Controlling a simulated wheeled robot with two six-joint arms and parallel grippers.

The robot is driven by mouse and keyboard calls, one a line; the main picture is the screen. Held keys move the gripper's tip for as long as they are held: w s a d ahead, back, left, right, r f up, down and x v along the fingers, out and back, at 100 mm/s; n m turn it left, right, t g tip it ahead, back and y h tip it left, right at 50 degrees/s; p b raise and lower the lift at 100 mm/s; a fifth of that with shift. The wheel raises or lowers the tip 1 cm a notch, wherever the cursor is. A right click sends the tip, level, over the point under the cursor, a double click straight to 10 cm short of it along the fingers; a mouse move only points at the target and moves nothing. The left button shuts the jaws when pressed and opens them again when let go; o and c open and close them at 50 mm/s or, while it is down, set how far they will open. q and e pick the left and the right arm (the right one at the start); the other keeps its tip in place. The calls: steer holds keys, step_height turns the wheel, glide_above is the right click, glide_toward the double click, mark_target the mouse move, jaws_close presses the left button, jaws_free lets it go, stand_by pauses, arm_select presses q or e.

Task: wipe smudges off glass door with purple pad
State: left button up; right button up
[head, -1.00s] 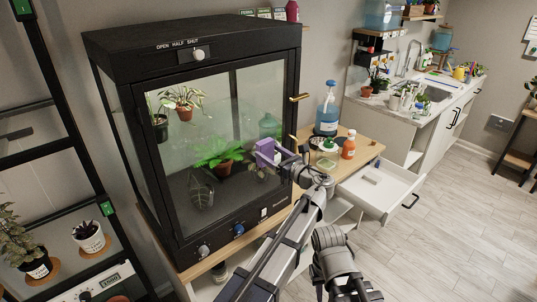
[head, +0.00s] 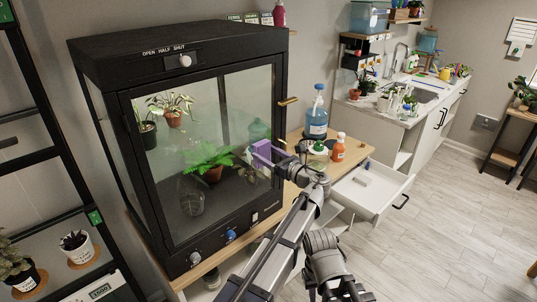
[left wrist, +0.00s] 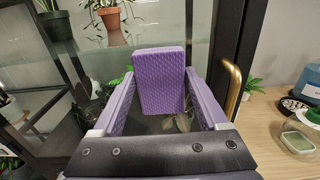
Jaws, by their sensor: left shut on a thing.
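The purple pad (head: 262,153) is a ribbed block in front of the lower right part of the glass door (head: 240,100) of a black cabinet. My left gripper (head: 276,155) is shut on it. The left wrist view shows the pad (left wrist: 159,80) between the two purple fingers, its broad face towards the camera and the glass behind it. I cannot tell whether the pad touches the glass. The glass looks hazy, and I cannot make out separate smudges. My right gripper does not show.
A brass handle (head: 288,101) stands out at the door's right edge. On the wooden table to the right are a blue spray bottle (head: 316,118), an orange-red bottle (head: 338,148) and small dishes. An open drawer (head: 372,186) juts out below. Potted plants stand behind the glass.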

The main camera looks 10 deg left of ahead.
mark_target(231, 162)
arm_select(q)
steer(key=shift+s+a, duration=0.55)
steer(key=shift+s, duration=0.2)
steer(key=shift+s+a, duration=0.55)
steer(key=shift+s, duration=0.15)
steer(key=shift+a, duration=0.1)
steer(key=shift+s+a, duration=1.2)
steer(key=shift+s, duration=0.3)
steer(key=shift+s+a, duration=0.65)
steer(key=shift+s, duration=0.2)
steer(key=shift+s+a, duration=0.6)
steer(key=shift+s, duration=0.2)
